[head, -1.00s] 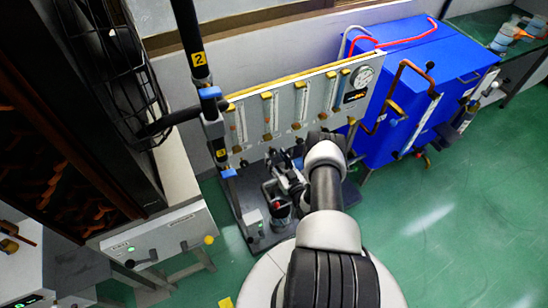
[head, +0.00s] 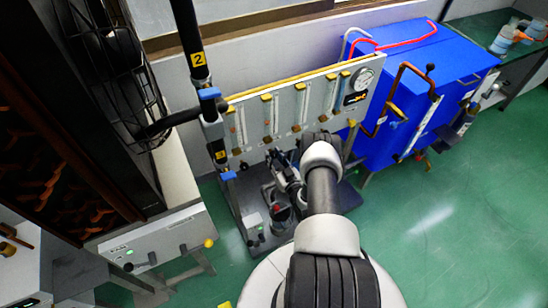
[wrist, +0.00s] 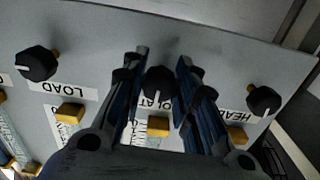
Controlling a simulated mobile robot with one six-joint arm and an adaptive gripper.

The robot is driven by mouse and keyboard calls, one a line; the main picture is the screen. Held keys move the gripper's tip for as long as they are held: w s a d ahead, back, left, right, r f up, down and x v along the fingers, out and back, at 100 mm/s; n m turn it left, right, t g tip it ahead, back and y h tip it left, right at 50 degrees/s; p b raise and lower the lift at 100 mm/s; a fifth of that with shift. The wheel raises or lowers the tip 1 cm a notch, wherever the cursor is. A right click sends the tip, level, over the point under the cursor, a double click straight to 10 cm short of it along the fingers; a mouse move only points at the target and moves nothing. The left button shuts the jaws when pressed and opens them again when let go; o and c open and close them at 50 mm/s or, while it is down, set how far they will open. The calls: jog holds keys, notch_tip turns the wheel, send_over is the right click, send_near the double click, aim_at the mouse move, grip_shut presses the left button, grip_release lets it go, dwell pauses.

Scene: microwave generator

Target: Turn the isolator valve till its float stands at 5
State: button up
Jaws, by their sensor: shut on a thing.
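The isolator valve is a round black knob (wrist: 160,83) at the middle of the wrist view. Its label is upside down and partly hidden by my fingers, with only some middle letters showing. My gripper (wrist: 162,68) has one dark blue finger on each side of the knob and is shut on it. A brass-coloured fitting (wrist: 158,125) and part of a scale show below the knob. In the head view my gripper (head: 276,158) is at the lower part of the flow-meter panel (head: 316,97). The float and its reading cannot be made out.
The LOAD knob (wrist: 36,64) is left of my fingers and another black knob (wrist: 263,99), its label partly hidden, is close on the right. A blue cabinet (head: 410,75) with pipes stands right of the panel. The green floor (head: 440,220) at right is clear.

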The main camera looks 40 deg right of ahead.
jog(key=c, duration=0.3)
jog(key=shift+n, duration=0.4)
jog(key=o, duration=1.1)
jog(key=v, duration=1.2)
